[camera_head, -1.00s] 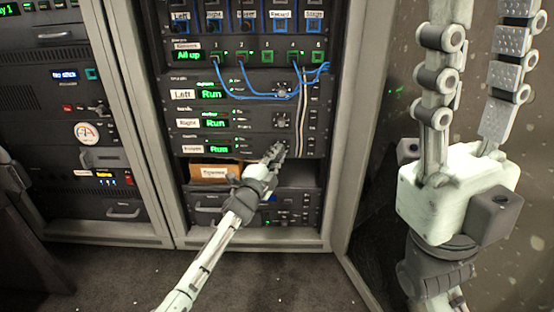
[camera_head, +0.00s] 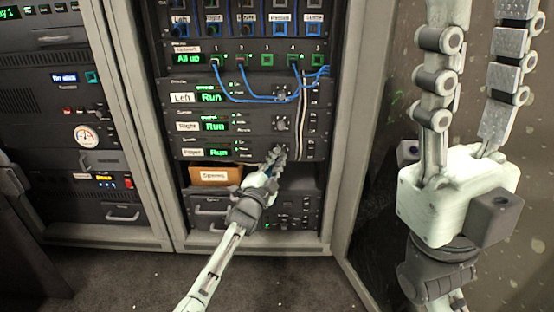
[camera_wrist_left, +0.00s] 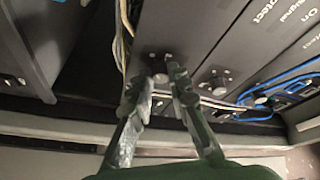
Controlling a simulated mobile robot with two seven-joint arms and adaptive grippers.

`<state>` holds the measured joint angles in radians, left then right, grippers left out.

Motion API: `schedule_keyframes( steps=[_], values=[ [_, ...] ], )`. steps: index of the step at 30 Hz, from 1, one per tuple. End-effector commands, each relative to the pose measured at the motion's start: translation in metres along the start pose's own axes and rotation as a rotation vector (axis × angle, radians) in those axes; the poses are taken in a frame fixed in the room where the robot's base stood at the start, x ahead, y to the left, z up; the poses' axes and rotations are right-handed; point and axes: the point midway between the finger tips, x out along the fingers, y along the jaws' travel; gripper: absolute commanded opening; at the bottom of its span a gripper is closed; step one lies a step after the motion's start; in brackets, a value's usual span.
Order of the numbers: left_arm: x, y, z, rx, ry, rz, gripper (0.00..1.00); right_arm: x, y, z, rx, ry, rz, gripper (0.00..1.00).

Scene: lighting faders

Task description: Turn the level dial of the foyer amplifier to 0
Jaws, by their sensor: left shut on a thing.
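The foyer amplifier (camera_head: 250,146) is the lowest of three similar units in the middle rack, with a "Foyer" label and a green "Run" display (camera_head: 219,152). My left gripper (camera_head: 278,154) is at its right part, and its fingers cover the level dial in the head view. In the left wrist view, the dial (camera_wrist_left: 159,76) shows between the fingertips of my left gripper (camera_wrist_left: 157,80), which is shut on it. The dial's setting cannot be read. My right gripper (camera_head: 481,15) stands large at the right, fingers upward and wide apart, empty.
The Left amplifier (camera_head: 240,97) and Right amplifier (camera_head: 240,123) sit above, each with its own dial. Blue cables (camera_head: 258,99) and pale cables (camera_head: 301,100) hang close by. Below is a brown box (camera_head: 214,175) in an open bay. A grey cabinet frame (camera_head: 340,150) stands at right.

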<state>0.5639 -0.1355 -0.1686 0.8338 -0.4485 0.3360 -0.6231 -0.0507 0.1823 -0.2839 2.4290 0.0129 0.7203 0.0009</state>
Motion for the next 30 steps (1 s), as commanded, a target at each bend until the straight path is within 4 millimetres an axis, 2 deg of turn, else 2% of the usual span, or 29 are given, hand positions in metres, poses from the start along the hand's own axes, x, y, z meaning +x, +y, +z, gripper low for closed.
schedule_keyframes(
  steps=[1,6,17,24,30],
  values=[
    [0.001,0.000,-0.001,-0.001,0.002,-0.001,0.19,0.000,0.000,0.000,0.000,0.000,0.000,0.40],
    [0.000,0.000,-0.001,0.000,0.001,0.000,0.38,0.000,0.000,0.000,0.000,0.001,0.000,0.40],
    [0.000,-0.002,0.000,0.042,-0.002,0.015,0.38,0.001,-0.001,-0.001,0.001,0.005,-0.001,0.40],
    [0.001,-0.010,-0.002,0.345,-0.018,0.133,0.38,0.010,0.001,-0.002,0.000,0.003,0.000,0.40],
    [0.003,-0.019,-0.010,0.675,-0.038,0.268,0.38,0.053,0.008,-0.005,0.000,0.002,0.000,0.40]
  ],
)
